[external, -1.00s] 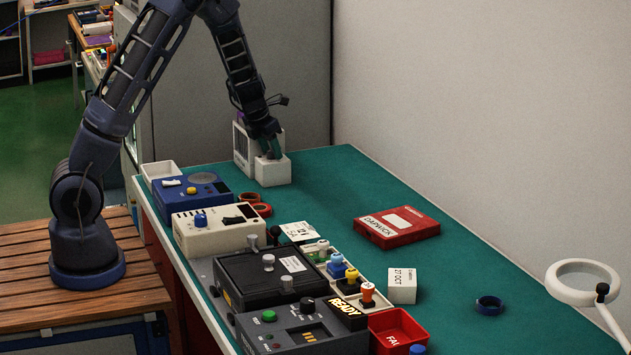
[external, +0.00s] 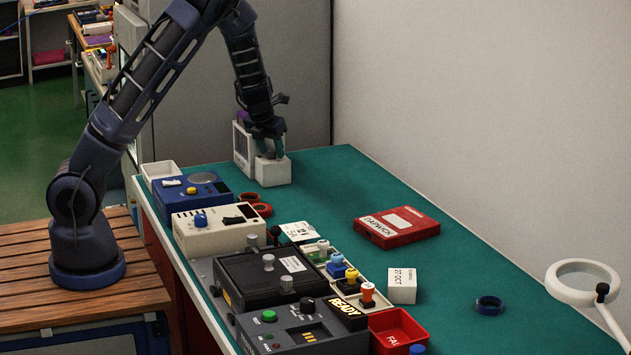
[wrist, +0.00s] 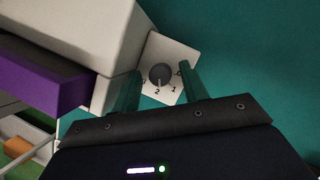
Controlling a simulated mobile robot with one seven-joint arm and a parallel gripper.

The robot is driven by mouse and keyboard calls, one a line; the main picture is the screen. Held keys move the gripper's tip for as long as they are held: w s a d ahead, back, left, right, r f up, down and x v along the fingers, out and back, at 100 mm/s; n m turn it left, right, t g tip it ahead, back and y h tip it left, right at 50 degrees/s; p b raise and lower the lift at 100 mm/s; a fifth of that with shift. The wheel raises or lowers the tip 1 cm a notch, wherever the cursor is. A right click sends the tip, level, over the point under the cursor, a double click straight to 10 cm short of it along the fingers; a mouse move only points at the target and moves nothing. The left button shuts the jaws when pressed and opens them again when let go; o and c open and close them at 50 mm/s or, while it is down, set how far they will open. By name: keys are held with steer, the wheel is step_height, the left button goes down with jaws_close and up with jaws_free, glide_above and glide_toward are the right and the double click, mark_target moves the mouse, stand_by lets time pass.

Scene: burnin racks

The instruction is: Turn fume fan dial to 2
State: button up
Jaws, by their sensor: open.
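The fume fan dial (wrist: 160,75) is a round dark knob on a white plate marked with small numbers, among them 1 and 2. I cannot read its pointer for certain. In the external view its small white box (external: 272,174) stands at the far end of the green bench, with the knob hard to make out among the fingers. My gripper (external: 268,154) is right over the box. In the wrist view my gripper (wrist: 161,84) is open, with one green finger on each side of the knob. The fingers appear apart from it.
A larger white unit (external: 241,146) with a purple part (wrist: 45,78) stands close beside the dial box. A blue device (external: 194,190) and a cream device (external: 222,228) stand nearer. The bench right of the box is clear up to a red box (external: 397,227).

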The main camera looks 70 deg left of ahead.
steer(key=n+g, duration=0.1)
steer(key=n, duration=0.2)
steer(key=n+g+y, duration=0.1)
steer(key=n, duration=0.2)
steer(key=shift+w+d, duration=0.1)
steer(key=shift+w, duration=0.1)
steer(key=n+g, duration=0.1)
steer(key=n, duration=0.2)
steer(key=n+g, duration=0.1)
steer(key=n, duration=0.3)
steer(key=shift+w+g, duration=0.2)
steer(key=shift+g, duration=0.2)
steer(key=shift+w+d+r+n+t+h, duration=0.3)
steer(key=shift+w+d+r+n+t, duration=0.9)
steer(key=shift+r+t, duration=1.8)
steer(key=shift+w+d+r+n+t+h, duration=0.3)
steer(key=shift+w+d+r+n+t, duration=0.4)
steer(key=shift+w+r+n+t, duration=2.1)
steer(key=s+d+r+n+g, duration=0.1)
steer(key=s+d+r+n, duration=0.2)
steer(key=s+r, duration=0.3)
steer(key=s+d+r+n+g, duration=0.1)
steer(key=s+d+r+n, duration=0.3)
steer(key=s, duration=1.1)
steer(key=shift+s+d+r+g+y, duration=0.2)
steer(key=shift+d+r+g+y, duration=0.2)
steer(key=shift+d+r, duration=0.95)
